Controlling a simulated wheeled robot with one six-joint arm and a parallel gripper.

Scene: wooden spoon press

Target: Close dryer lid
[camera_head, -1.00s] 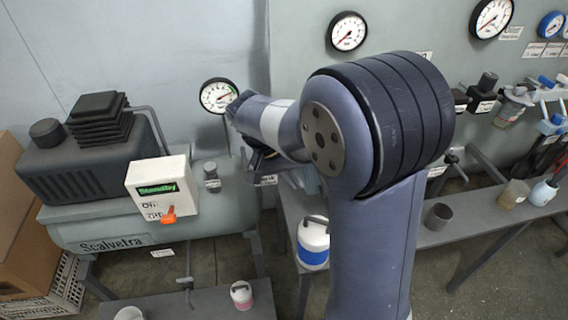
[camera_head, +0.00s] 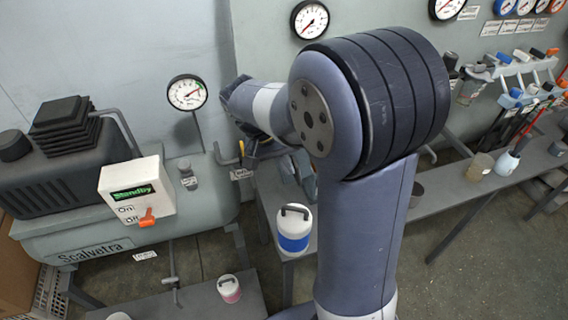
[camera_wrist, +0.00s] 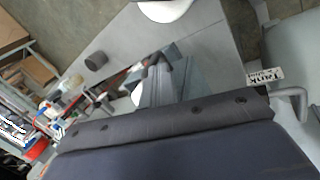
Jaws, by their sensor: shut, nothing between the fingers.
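No part is clearly marked as the dryer or its lid, so I cannot tell which thing it is. A grey-blue angular piece with smooth panels (camera_wrist: 165,88) stands on the bench in the wrist view. In the head view it is partly hidden behind my arm (camera_head: 296,172). My gripper (camera_head: 250,152) is shut and empty, small and partly hidden below my forearm in the head view. It is near a bent grey pipe handle (camera_head: 226,157) on the Scalvetra tank; contact cannot be told. The pipe also shows in the wrist view (camera_wrist: 294,100).
The Scalvetra tank (camera_head: 85,235) carries a black box, a Standby panel (camera_head: 137,192) with an orange switch, and a gauge (camera_head: 187,93). A white-blue canister (camera_head: 294,230) stands on the bench near my arm. Cups (camera_head: 481,166) and wall tools are to the right.

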